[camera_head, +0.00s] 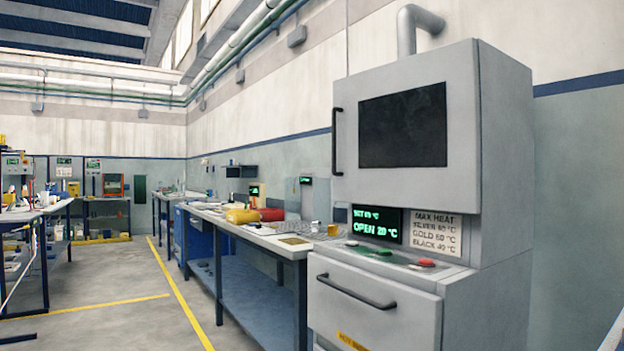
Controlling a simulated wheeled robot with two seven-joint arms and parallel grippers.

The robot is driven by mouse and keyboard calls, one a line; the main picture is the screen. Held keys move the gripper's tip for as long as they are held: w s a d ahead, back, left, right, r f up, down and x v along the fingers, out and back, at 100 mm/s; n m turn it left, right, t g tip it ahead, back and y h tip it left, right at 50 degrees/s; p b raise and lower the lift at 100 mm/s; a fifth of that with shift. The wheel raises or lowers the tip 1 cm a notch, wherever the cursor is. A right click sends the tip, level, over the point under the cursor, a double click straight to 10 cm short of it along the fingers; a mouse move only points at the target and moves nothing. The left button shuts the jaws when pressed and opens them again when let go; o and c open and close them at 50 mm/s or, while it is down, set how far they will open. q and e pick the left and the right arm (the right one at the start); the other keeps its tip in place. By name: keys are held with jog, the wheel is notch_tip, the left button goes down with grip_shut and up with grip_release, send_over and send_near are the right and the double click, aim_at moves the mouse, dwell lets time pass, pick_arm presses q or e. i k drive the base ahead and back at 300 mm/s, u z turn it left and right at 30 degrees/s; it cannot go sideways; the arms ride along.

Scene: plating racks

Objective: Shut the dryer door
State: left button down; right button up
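The grey dryer (505,150) stands at the right against the wall. Its upper door (400,185) has a dark window (403,127) and a black vertical handle (337,141) on its left edge. The door faces me and covers the cabinet front; I see no clear gap, so from its shape I cannot tell whether it is fully shut. The green display (377,225) under it reads "OPEN 20 °C". Neither of my grippers is in view.
Below the display are a green button (376,251), a red button (427,262) and a drawer with a black handle (356,291). A workbench (262,238) with yellow and red items runs along the wall. The floor (120,310) at left is mostly clear.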

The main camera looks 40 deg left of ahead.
aim_at(407, 131)
jog(key=u, duration=0.75)
jog(key=i, duration=0.5)
jog(key=u, duration=0.65)
jog(key=i, duration=0.9)
jog(key=z, duration=0.1)
